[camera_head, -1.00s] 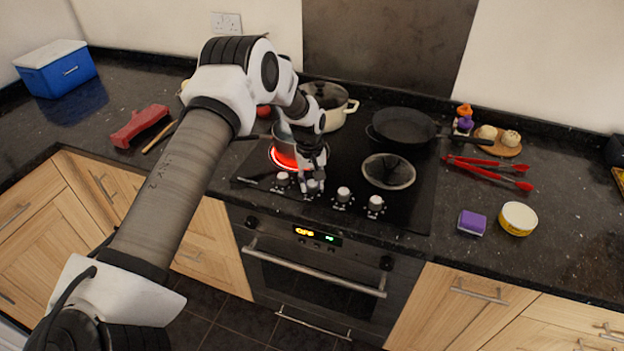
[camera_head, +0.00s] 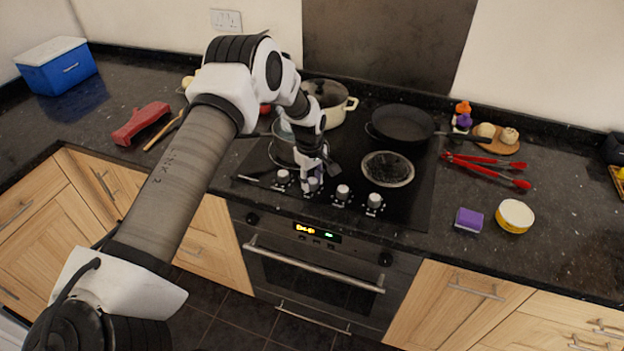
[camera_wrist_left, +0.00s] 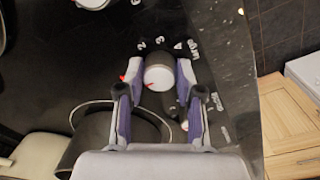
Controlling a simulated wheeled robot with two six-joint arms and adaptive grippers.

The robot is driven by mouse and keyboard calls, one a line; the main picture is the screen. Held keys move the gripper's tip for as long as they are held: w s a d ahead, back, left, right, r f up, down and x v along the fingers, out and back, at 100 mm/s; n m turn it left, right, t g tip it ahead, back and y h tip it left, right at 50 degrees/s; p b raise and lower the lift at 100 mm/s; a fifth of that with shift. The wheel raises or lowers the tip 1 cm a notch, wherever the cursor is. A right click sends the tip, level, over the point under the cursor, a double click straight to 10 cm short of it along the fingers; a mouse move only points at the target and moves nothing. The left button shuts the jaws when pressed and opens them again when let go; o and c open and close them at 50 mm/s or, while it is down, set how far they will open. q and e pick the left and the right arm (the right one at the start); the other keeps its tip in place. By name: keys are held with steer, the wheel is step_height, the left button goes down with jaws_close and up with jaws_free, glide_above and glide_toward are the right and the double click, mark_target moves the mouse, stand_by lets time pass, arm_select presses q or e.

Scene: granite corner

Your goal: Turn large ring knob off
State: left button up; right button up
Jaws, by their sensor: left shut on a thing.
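My left gripper (camera_head: 311,180) reaches down to the row of knobs at the hob's front edge and is shut on the second knob from the left (camera_wrist_left: 158,72). In the left wrist view its fingers (camera_wrist_left: 157,80) flank this grey-white round knob, which has a red pointer mark, with white numbers printed around it. The front left ring (camera_head: 284,152) is dark, with no red glow, and is partly hidden by my arm and a pot. My right gripper is not in view.
Two more knobs, the third (camera_head: 343,192) and fourth (camera_head: 375,201), stand to the right. A black pan (camera_head: 400,124) and a cream pot (camera_head: 333,108) are at the back. Red tongs (camera_head: 487,170), a purple sponge (camera_head: 469,219) and a yellow-white tin (camera_head: 515,216) lie on the right counter.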

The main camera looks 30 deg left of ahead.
arm_select(q)
steer(key=shift+s+f, duration=0.15)
steer(key=o, duration=1.2)
steer(key=shift+c, duration=0.2)
steer(key=shift+r, duration=0.2)
steer(key=shift+r, duration=0.35)
step_height(320, 180, up, 11)
steer(key=shift+s, duration=0.15)
steer(key=shift+s+a+f, duration=0.1)
